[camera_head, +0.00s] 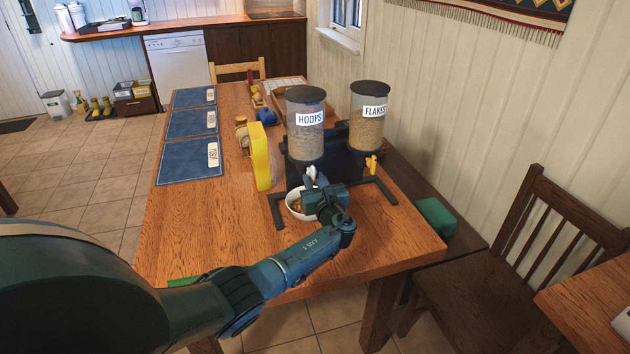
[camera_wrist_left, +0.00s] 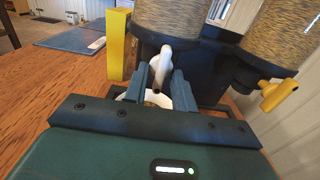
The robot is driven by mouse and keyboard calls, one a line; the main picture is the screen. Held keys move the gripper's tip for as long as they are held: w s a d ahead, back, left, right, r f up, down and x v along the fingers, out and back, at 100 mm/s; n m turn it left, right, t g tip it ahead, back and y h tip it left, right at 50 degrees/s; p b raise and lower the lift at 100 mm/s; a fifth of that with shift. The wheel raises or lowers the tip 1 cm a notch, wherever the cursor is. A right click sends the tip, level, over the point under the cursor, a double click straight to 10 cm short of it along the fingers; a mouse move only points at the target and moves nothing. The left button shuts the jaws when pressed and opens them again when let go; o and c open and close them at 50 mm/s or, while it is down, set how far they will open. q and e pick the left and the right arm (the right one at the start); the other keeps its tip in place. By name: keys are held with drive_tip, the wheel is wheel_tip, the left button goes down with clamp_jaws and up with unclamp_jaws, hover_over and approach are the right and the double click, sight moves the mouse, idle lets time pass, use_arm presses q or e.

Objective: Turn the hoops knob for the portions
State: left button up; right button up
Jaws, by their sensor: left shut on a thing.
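The cereal dispenser has a cylinder labelled HOOPS (camera_head: 305,141) on the left and one labelled FLAKES (camera_head: 366,130) on the right, both on a black stand. The white hoops knob (camera_wrist_left: 164,54) shows between the fingers of my left gripper (camera_wrist_left: 161,75) in the left wrist view. The gripper is shut on it, and the fingers hide part of it. In the head view my left gripper (camera_head: 313,184) is in front of the hoops cylinder. A white bowl (camera_head: 295,203) with some cereal in it is below, partly hidden by my gripper. My right gripper is not in view.
The yellow flakes knob (camera_head: 372,164) is to the right of my gripper. A yellow box (camera_head: 260,156) stands upright to the left of the dispenser. Blue placemats (camera_head: 190,166) lie along the table's left side. The table's front right corner is clear.

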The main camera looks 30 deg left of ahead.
use_arm(q)
drive_tip(key=shift+a+r, duration=0.1)
drive_tip(key=shift+r, duration=0.05)
drive_tip(key=o, duration=0.6)
drive_tip(key=p+v, duration=0.1)
drive_tip(key=v, duration=1.2)
